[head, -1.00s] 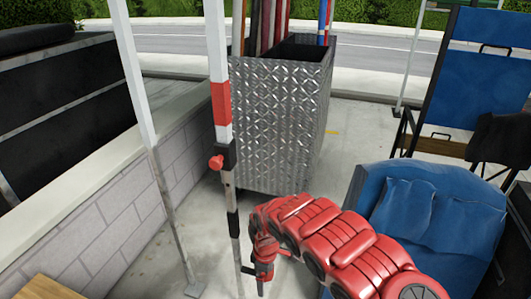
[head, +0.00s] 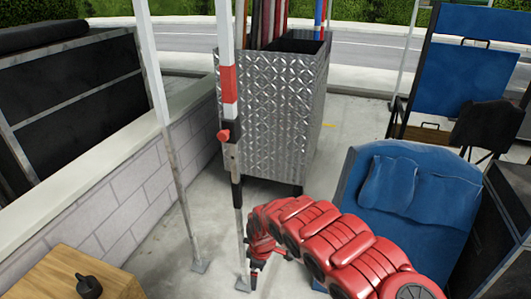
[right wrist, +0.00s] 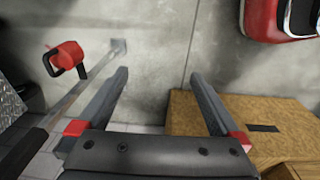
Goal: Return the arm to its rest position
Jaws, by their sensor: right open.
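My red right arm (head: 340,250) reaches from the lower right of the head view toward the lower middle. Its right gripper (head: 252,272) hangs low beside the foot of a white, red and black pole (head: 229,85). I cannot tell in the head view whether it touches the pole. In the right wrist view the two fingers of the right gripper (right wrist: 158,76) stand wide apart with nothing between them, over bare concrete. A red clamp (right wrist: 66,58) lies left of the fingers there. My left arm is not in view.
A metal diamond-plate cart (head: 270,110) holding poles stands behind. A second thin pole (head: 170,150) stands by a block wall (head: 110,215). A wooden box (head: 60,275) is at lower left. Concrete is free between the carts.

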